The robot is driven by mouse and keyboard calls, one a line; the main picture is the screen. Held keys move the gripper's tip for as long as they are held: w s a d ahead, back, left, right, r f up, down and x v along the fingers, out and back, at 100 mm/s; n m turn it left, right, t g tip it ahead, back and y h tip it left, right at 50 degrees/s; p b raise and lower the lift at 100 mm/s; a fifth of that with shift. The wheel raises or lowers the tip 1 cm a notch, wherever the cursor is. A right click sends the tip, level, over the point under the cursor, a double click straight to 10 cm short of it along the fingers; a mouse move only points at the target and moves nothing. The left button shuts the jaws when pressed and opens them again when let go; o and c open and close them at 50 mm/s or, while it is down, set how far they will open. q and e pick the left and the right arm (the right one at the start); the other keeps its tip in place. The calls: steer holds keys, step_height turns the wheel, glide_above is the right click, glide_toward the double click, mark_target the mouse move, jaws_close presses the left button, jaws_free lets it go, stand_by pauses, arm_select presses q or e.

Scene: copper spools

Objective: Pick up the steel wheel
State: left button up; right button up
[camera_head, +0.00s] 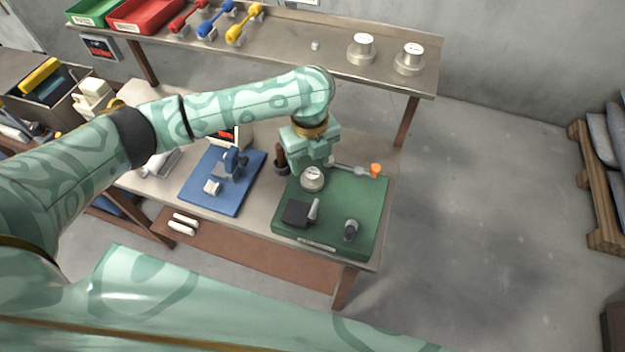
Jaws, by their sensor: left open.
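A round silvery metal piece with a pale marked top (312,179) sits on the green mat (360,195), near its far left corner; I take it for the steel wheel, but cannot be sure. My left gripper (314,165) points down right at its far side, open. Its fingers are mostly hidden below the wrist, and I cannot tell if they touch the piece. A small grey metal piece (351,230) stands near the mat's front right. My right gripper is out of view.
A blue mat (200,198) with a blue tool lies left. Two capped metal pieces (362,49) (409,60) stand on the back shelf (300,45).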

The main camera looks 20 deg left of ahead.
mark_target(312, 172)
arm_select(q)
steer(key=f, duration=0.1)
steer(key=f+b, duration=0.1)
steer(key=f, duration=0.1)
steer(key=f+b, duration=0.1)
steer(key=f, duration=0.1)
steer(key=shift+w+d+f, duration=0.15)
steer(key=shift+w+f, duration=0.05)
steer(key=shift+w, duration=0.1)
steer(key=c, duration=1.1)
steer(key=shift+c, duration=0.2)
steer(key=shift+r, duration=0.1)
steer(key=shift+r+p, duration=0.3)
steer(key=shift+r, duration=0.2)
step_height(312, 172, up, 3)
steer(key=shift+f+p, duration=0.15)
steer(key=shift+p, duration=0.4)
steer(key=s+a+r+p, duration=0.1)
steer(key=s+r+p, duration=0.1)
steer(key=s+r, duration=0.2)
steer(key=s+a+r+p, duration=0.1)
steer(key=s+r+p, duration=0.2)
steer(key=s, duration=0.7)
step_height(312, 172, up, 2)
steer(key=shift+a+r, duration=0.1)
steer(key=shift+a, duration=0.25)
steer(key=shift+w, duration=0.1)
